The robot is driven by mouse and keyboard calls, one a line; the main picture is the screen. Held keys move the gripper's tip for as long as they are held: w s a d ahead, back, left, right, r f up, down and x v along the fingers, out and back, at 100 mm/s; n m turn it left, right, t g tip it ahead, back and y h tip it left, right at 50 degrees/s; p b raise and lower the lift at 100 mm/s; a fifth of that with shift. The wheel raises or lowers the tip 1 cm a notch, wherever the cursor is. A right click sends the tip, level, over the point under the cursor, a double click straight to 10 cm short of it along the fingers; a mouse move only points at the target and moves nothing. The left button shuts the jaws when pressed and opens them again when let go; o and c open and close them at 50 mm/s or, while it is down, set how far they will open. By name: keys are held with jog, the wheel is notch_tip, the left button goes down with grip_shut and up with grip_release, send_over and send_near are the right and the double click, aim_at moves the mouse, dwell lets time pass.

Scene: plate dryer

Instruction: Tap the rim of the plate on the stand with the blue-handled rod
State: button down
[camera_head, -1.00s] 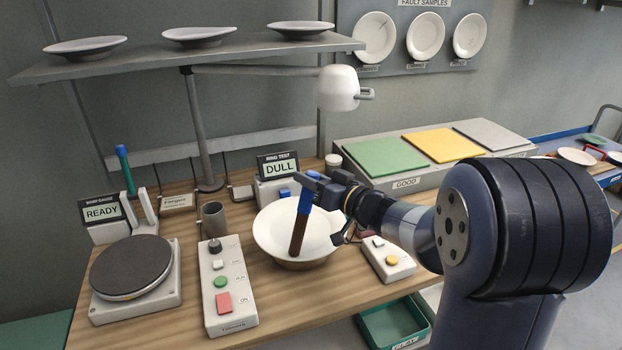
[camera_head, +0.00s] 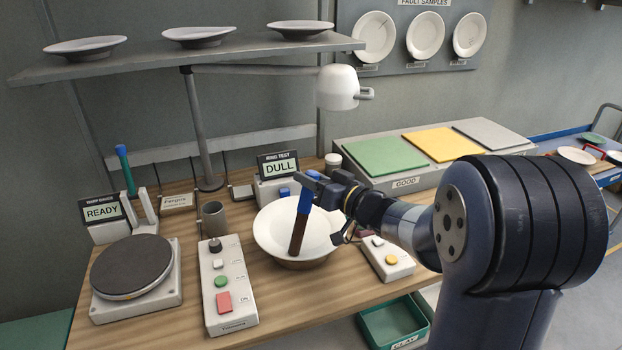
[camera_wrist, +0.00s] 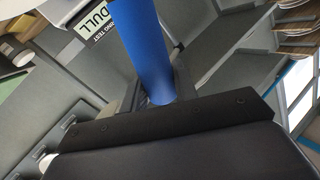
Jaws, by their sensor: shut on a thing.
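The white plate (camera_head: 272,238), deep like a bowl, sits on its stand in the middle of the bench; the stand is mostly hidden under it. My gripper (camera_head: 308,184) is above the plate's right side, shut on the blue handle of the rod (camera_head: 298,232). The rod hangs nearly upright, its brown end low in front of the plate's inside; I cannot tell whether it touches. The wrist view shows the blue handle (camera_wrist: 148,45) between the jaws. The ring test display (camera_head: 279,168) behind the plate reads DULL.
A control box (camera_head: 228,290) with buttons and a turntable (camera_head: 132,268) stand left of the plate. A small button box (camera_head: 388,259) is close on the right. A lamp (camera_head: 338,88) hangs above and behind. Green, yellow and grey pads (camera_head: 443,145) lie at the back right.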

jog(key=shift+r+p, duration=3.55)
jog(key=shift+p, duration=0.1)
jog(key=shift+f, duration=0.1)
